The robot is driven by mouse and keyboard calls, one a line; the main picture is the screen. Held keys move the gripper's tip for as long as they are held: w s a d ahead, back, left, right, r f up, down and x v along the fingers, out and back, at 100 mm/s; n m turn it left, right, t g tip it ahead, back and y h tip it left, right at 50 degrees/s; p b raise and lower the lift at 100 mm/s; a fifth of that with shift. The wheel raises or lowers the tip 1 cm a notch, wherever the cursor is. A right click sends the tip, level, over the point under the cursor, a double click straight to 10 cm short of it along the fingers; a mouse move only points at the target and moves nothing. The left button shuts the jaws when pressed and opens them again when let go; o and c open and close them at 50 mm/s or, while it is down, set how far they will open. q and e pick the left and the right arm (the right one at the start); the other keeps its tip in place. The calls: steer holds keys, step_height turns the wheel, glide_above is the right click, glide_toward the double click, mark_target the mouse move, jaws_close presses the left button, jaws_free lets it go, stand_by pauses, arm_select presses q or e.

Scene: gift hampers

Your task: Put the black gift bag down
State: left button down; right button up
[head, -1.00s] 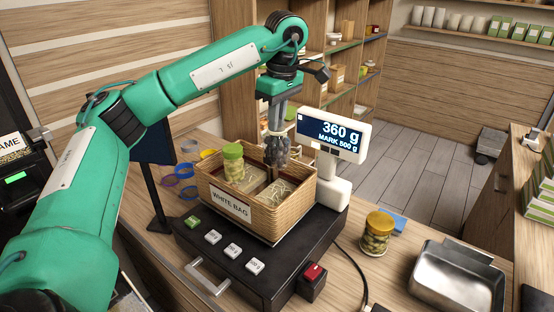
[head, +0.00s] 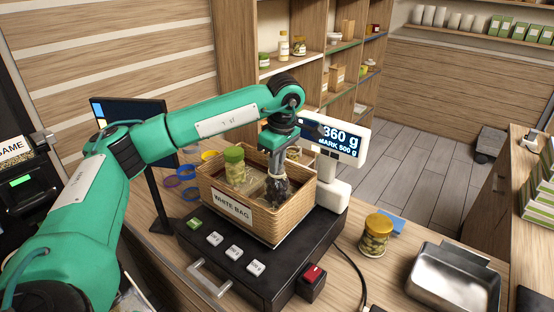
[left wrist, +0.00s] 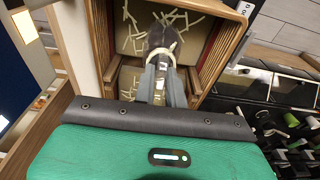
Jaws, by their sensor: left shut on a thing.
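My left gripper (head: 279,170) points down into the wicker hamper (head: 243,222) labelled "WHITE BAG", in its right half. It is shut on the small black gift bag (head: 277,190), which shows dark below the fingers and is partly hidden by them. In the left wrist view the gripper (left wrist: 160,85) has the dark bag (left wrist: 160,42) with a pale loop between its fingers, over the compartments and straw of the hamper (left wrist: 101,40). I cannot tell whether the bag touches the hamper's floor. My right gripper is not in view.
The hamper stands on a black scale (head: 236,262) whose display (head: 337,138) reads 360 g, partly covered by my arm. A green-lidded jar (head: 234,166) stands in the hamper's left part. A yellow-lidded jar (head: 376,235) and a metal tray (head: 453,280) stand to the right.

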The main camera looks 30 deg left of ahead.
arm_select(q)
steer(key=shift+f, duration=0.15)
steer(key=c, duration=1.5)
jaws_free()
steer(key=shift+o, duration=0.2)
